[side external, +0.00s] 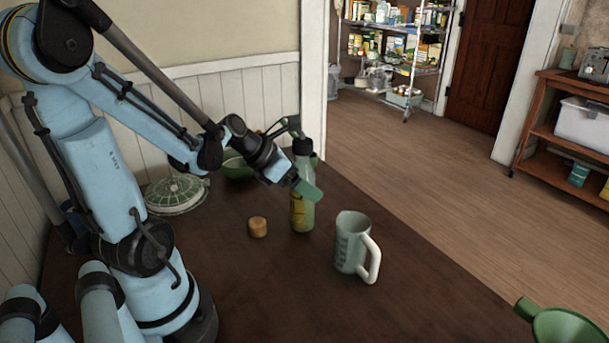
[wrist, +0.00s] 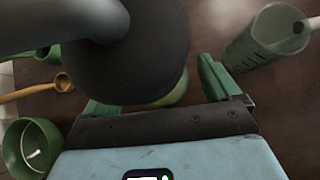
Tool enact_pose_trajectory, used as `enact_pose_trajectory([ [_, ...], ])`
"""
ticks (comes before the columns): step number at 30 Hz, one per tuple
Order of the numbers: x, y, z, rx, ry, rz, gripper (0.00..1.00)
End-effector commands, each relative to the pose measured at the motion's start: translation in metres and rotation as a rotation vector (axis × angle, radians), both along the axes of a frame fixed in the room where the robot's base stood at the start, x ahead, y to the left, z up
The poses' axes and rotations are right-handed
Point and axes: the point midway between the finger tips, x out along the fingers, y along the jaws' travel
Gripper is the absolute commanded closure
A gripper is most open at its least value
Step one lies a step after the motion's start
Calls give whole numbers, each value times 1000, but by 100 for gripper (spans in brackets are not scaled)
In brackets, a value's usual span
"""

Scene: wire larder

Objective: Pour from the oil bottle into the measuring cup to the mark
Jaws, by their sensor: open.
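The oil bottle (side external: 301,217) stands upright on the dark table, with a dark top and yellowish liquid inside. My gripper (side external: 309,176) is open at its upper body, one green finger in front and the other partly hidden behind it. In the wrist view, a large dark rounded shape, apparently the bottle's top, fills the space between the open fingers (wrist: 158,95) and hides most of the body. Whether the fingers touch the bottle cannot be told. The pale measuring cup (side external: 350,242) stands upright to the right, with a white handle and markings; it shows in the wrist view (wrist: 262,45).
A green bowl (side external: 238,168) and a round patterned lidded dish (side external: 176,194) stand behind, left. The table between cup and funnel is clear.

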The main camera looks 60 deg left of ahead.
Motion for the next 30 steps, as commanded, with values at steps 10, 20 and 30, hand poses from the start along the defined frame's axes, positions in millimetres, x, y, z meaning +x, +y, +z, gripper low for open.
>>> enact_pose_trajectory([
  [10, 1, 0, -1, 0, 0, 0, 17],
  [20, 1, 0, -1, 0, 0, 0, 68],
  [30, 1, 0, -1, 0, 0, 0, 100],
])
